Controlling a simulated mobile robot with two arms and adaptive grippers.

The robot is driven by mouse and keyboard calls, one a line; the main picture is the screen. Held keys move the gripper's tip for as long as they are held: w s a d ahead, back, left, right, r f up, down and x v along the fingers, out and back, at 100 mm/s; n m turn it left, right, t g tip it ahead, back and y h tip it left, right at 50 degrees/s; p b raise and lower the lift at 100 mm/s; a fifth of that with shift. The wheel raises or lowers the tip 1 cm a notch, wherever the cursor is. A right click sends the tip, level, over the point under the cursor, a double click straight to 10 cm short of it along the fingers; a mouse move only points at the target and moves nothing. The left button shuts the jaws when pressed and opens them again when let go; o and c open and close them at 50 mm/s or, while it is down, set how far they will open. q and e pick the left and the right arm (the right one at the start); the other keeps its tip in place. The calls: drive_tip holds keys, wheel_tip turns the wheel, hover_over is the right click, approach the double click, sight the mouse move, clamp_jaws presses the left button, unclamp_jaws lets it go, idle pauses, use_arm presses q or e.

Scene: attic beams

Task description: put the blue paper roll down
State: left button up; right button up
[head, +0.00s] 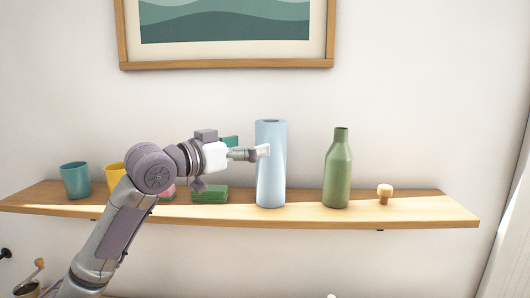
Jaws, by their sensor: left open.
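The blue paper roll (271,178) is a tall pale blue cylinder. It stands upright on the wooden shelf (310,213), near the middle. My left gripper (262,152) is at the upper left part of the roll. It is open, with a fingertip seen in front of the roll's side. I cannot tell whether it touches the roll. My right gripper is not in view.
A green bottle (338,172) and a cork-like stopper (384,193) stand right of the roll. A green sponge-like block (210,194), a yellow cup (116,177) and a teal cup (75,181) are to the left. A framed picture (225,64) hangs above.

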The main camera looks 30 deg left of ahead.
use_arm(q)
drive_tip(key=b+v, duration=0.2)
drive_tip(key=v, duration=0.3)
drive_tip(key=shift+s, duration=0.2)
drive_tip(key=shift+a, duration=0.1)
